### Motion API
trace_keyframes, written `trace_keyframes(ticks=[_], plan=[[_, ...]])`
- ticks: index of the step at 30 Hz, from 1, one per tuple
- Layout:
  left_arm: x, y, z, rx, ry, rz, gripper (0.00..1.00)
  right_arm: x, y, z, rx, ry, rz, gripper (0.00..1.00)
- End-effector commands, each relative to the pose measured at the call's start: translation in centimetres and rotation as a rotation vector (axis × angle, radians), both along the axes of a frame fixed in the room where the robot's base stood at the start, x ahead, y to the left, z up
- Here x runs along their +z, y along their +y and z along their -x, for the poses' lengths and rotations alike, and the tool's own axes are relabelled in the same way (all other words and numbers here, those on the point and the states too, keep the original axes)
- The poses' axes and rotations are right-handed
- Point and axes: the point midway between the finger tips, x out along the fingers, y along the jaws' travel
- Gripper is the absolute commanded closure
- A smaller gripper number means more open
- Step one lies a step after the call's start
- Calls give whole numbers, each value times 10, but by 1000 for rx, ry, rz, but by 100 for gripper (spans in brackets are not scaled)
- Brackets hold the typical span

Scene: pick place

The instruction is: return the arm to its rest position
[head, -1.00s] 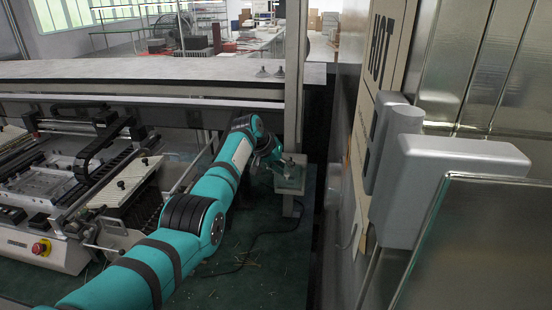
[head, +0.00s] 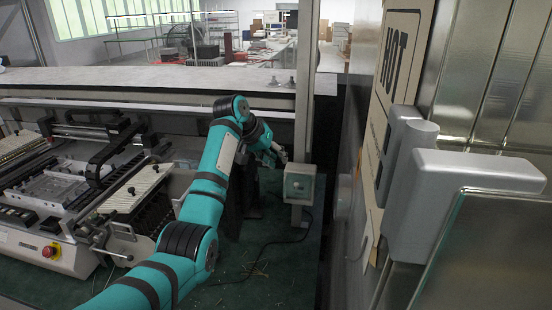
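My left arm comes in from the lower left in the head view and reaches up to the middle. Its gripper (head: 279,155) is small and dark, at the arm's far end, just left of and above a grey box on a post (head: 299,184). I cannot make out its fingers well enough to tell open from shut. I see no object clearly held in it. My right gripper is not in view.
A machine with rails and a red button (head: 50,251) stands at the left. A metal upright (head: 305,90) rises behind the box. A panel marked HOT (head: 396,60) and grey metal housings (head: 470,170) fill the right. Green floor (head: 270,270) is open at the lower middle.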

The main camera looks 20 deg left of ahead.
Motion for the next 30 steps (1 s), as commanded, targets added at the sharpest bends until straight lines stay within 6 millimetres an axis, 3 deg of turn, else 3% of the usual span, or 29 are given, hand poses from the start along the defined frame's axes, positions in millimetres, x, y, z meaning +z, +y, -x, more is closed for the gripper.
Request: trace_keyframes(ticks=[9,11,14,17,20,24,27,30], plan=[[-5,0,1,0,3,-4,75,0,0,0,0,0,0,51],[-17,-1,5,-1,11,-16,75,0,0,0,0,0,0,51],[-58,-4,21,-3,38,-62,75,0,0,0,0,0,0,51],[-117,-10,54,-16,72,-134,75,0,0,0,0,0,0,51],[-176,-19,101,-37,104,-210,75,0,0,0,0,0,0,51],[-240,-37,181,-79,143,-293,75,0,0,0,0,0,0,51],[-271,-49,244,-112,167,-336,75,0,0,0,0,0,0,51],[-286,-61,302,-140,184,-363,75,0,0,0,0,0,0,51]])
